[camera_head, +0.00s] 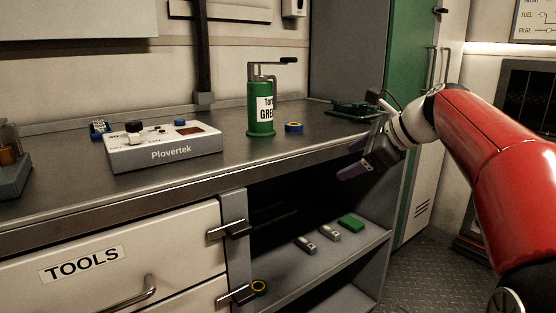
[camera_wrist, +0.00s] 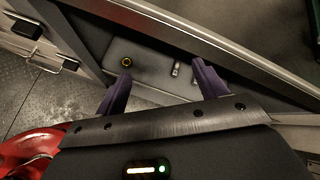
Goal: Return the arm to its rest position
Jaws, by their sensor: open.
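My gripper (camera_head: 356,160) hangs in the air in front of the workbench (camera_head: 235,178), at the right of the head view. Its purple fingers are apart with nothing between them. In the wrist view my gripper (camera_wrist: 160,86) is also open, pointing toward the open shelf under the bench. My red arm reaches in from the right side of the head view. No object is touching the fingers as far as I can see.
The shelf (camera_head: 345,249) below holds a green block (camera_head: 351,223) and small metal items. Drawer handles (camera_head: 130,297) jut out at left.

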